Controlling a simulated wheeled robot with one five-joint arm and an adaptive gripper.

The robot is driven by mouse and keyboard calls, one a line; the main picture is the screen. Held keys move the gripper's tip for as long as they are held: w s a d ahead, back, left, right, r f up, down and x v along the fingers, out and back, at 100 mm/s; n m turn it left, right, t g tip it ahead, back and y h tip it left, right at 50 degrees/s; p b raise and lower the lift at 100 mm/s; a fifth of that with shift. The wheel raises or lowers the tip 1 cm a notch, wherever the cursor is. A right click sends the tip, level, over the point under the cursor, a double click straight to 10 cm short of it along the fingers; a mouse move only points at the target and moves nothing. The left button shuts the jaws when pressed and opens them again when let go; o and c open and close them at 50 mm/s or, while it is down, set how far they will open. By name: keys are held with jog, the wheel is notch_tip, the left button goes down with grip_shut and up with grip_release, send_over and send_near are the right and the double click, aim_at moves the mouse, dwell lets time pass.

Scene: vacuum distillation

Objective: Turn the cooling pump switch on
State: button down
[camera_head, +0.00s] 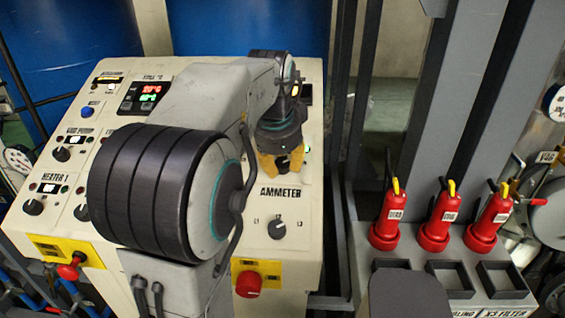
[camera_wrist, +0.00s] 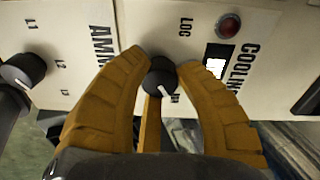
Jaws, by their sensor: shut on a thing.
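The cooling pump switch is a round black knob (camera_wrist: 160,80) with a white pointer line, on the cream control panel. The pointer slants toward the lower right of that picture. Beside it are a "LOC" label, a partly covered "COOLIN..." label (camera_wrist: 248,65), a dark red lamp (camera_wrist: 229,25) and a small white display (camera_wrist: 214,67). In the head view my gripper (camera_head: 281,165) points down at the panel's right side and mostly hides the knob.
The ammeter knob (camera_head: 277,228) is just below my gripper on the panel, and shows at left in the wrist view (camera_wrist: 22,70). A red button (camera_head: 248,284) is on the panel's front. Several red cylinders (camera_head: 437,222) stand on a grey rack to the right.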

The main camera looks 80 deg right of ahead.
jog(key=c, duration=0.8)
grip_release()
jog(key=shift+f, duration=0.1)
jog(key=shift+c, duration=0.2)
jog(key=shift+a+r, duration=0.1)
jog(key=shift+r, duration=0.4)
jog(key=v, duration=1.1)
jog(key=shift+w+a, duration=0.1)
jog(key=shift+w, duration=0.05)
